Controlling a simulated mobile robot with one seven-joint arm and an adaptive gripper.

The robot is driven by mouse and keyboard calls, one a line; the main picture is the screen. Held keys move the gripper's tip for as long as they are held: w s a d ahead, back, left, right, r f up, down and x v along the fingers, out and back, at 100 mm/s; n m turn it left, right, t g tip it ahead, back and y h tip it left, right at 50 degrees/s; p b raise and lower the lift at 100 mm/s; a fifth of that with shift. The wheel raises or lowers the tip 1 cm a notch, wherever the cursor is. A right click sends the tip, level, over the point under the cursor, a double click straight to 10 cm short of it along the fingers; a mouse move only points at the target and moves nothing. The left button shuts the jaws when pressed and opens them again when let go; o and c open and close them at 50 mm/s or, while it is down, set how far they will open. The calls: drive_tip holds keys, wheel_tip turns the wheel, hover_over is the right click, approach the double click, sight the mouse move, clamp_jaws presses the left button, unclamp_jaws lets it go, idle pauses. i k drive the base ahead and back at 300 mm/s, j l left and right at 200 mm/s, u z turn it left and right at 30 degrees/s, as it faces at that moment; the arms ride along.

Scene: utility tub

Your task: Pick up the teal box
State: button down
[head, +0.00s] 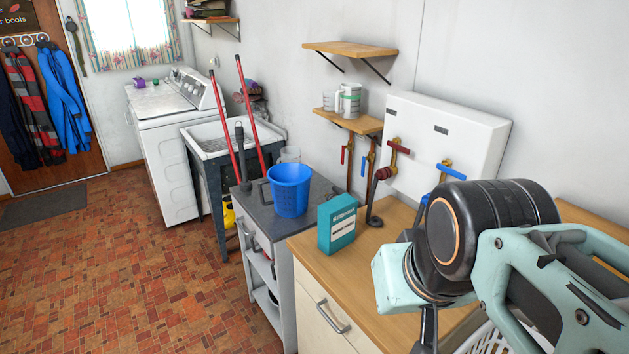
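The teal box (338,224) stands upright on the wooden counter (345,273), close to its far left corner. It has a pale label on its front. My arm fills the lower right of the head view, to the right of the box and apart from it. A small dark part of my gripper (428,330) seems to show below the wrist at the bottom edge. Its fingertips cannot be made out, so I cannot tell whether it is open or shut. The box is clear of my arm in this view.
A dark plunger-like tool (374,205) stands behind the box, near pipes with red and blue valves (398,149). The counter in front of the box is bare.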

sight(337, 218)
drive_tip(key=z, duration=1.4)
drive_tip(key=j+z, duration=0.35)
drive_tip(key=j, duration=0.7)
drive_tip(key=i+j, duration=0.1)
drive_tip(key=j, duration=0.25)
drive_tip(key=k+j, duration=0.55)
drive_tip(key=j, duration=0.15)
drive_tip(key=k, duration=0.3)
drive_tip(key=i, duration=0.85)
